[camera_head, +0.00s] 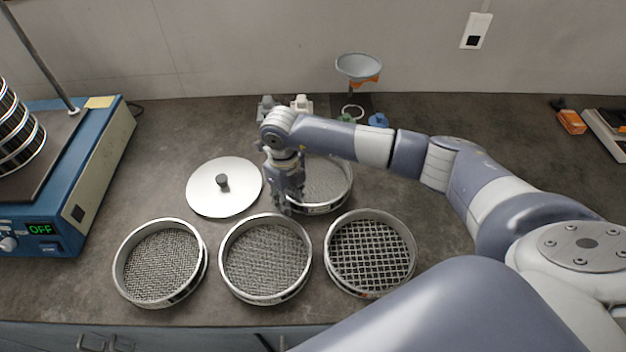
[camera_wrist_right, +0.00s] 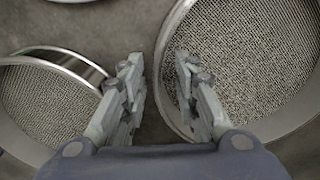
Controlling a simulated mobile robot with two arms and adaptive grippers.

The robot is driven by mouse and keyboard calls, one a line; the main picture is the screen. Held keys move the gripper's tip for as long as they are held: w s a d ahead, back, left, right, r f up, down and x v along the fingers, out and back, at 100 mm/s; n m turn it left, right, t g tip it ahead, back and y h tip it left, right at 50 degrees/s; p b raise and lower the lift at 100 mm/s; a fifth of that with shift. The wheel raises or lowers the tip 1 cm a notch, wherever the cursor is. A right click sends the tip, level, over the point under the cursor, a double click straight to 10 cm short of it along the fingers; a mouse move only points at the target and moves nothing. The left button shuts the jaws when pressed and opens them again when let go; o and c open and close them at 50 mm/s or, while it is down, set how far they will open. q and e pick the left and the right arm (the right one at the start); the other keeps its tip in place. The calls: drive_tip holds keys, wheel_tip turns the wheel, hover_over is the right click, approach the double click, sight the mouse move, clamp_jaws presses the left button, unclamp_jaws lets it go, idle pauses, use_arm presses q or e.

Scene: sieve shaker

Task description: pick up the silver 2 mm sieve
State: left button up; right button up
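Several round silver sieves stand on the bench: a fine-mesh one at front left (camera_head: 158,264), a fine-mesh one at front middle (camera_head: 265,260), a coarse one at front right (camera_head: 370,254) and one at the back (camera_head: 328,180), partly hidden by my right arm. No size marking is readable, so I cannot tell which is 2 mm. My right gripper (camera_head: 283,200) points down at the back sieve's left edge. In the wrist view its fingers (camera_wrist_right: 158,75) are apart, on either side of a fine-mesh sieve's rim (camera_wrist_right: 166,75), with no clear contact. My left gripper is out of view.
A silver lid (camera_head: 224,196) with a black knob lies left of my gripper. The blue shaker (camera_head: 95,170), showing OFF, stands far left. A grey bowl (camera_head: 359,66) and small items stand at the back. The bench's right side has free room.

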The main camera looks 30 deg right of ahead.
drive_tip(key=shift+c, duration=0.3)
clamp_jaws()
drive_tip(key=shift+r, duration=0.1)
